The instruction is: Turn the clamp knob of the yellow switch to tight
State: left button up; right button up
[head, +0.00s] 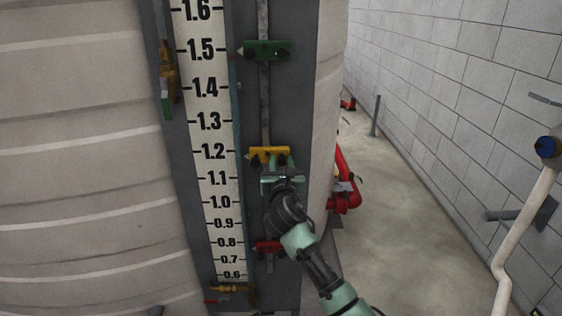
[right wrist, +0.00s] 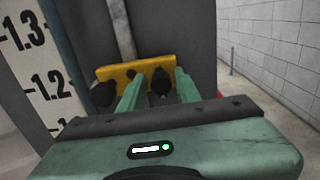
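The yellow switch (head: 268,151) is mounted on a vertical rail beside the level scale, near the 1.2 mark. In the right wrist view the yellow switch (right wrist: 138,70) has a black knob (right wrist: 161,82) on its right part and another dark knob (right wrist: 103,95) at its left end. My right gripper (head: 278,168) is just below and in front of the switch. In the right wrist view its green fingers (right wrist: 158,78) are apart, with the right-hand knob between them. Contact with the knob cannot be told. My left gripper is not in view.
A green switch (head: 266,51) sits higher on the rail and a red one (head: 268,247) lower. The scale (head: 207,120) runs beside them on the large tank (head: 80,150). Red pipes (head: 345,185) stand behind to the right. The floor (head: 410,230) along the block wall is mostly clear.

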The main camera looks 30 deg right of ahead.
jog(key=shift+d, duration=0.1)
grip_shut()
jog(key=shift+m, duration=1.4)
jog(key=m, duration=0.3)
jog(key=shift+f+m, duration=0.1)
jog(key=shift+m, duration=0.2)
jog(key=m+b, duration=0.2)
jog(key=m, duration=0.9)
jog(key=shift+d+f, duration=0.1)
jog(key=shift+f, duration=0.05)
jog(key=shift+m, duration=0.5)
